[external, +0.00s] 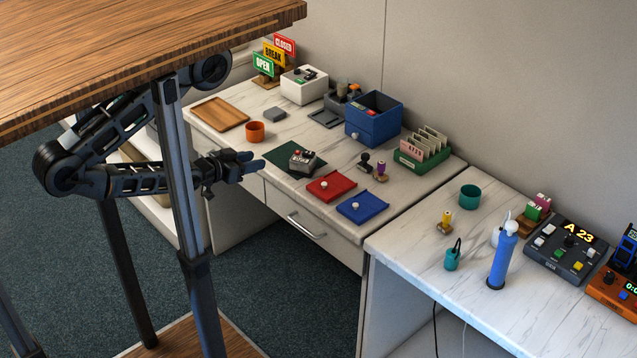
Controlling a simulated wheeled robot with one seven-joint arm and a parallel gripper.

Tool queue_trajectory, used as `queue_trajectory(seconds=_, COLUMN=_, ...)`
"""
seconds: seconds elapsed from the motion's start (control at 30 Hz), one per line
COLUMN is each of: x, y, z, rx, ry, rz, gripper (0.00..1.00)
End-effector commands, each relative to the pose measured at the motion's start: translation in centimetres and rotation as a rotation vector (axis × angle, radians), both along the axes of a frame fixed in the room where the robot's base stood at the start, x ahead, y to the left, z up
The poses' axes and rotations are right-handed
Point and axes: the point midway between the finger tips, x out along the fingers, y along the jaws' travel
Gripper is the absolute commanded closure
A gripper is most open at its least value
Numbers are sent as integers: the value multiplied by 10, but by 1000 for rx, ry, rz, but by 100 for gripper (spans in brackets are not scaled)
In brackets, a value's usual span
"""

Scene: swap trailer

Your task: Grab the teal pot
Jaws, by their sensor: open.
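A round, open-topped teal pot (469,197) stands upright on the right white marbled desk (400,250), towards its back edge. A smaller teal container (452,261) with a black loop or tool sticking up stands nearer the front of the same desk. My gripper (261,160) is open and appears empty. It is near the left desk, left of the dark green mat, well to the left of the teal pot and apart from it.
A blue cylinder (502,257) and a small yellow item (445,221) stand near the teal pot. A control box (565,250) is to the right. The left desk holds red (331,186) and blue (362,207) trays. A wooden shelf (130,60) and posts partly hide my arm.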

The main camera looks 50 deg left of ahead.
Motion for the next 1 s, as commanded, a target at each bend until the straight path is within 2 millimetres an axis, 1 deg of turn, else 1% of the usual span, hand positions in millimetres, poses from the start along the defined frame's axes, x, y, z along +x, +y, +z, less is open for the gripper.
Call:
queue_trajectory(seconds=0.27, x=0, y=0, z=0, rx=0, ry=0, rz=0, gripper=56)
queue_trajectory(seconds=0.8, x=0, y=0, z=0, rx=0, ry=0, rz=0, gripper=5)
queue_trajectory(seconds=1.0, x=0, y=0, z=0, rx=1, ry=0, rz=0, gripper=5)
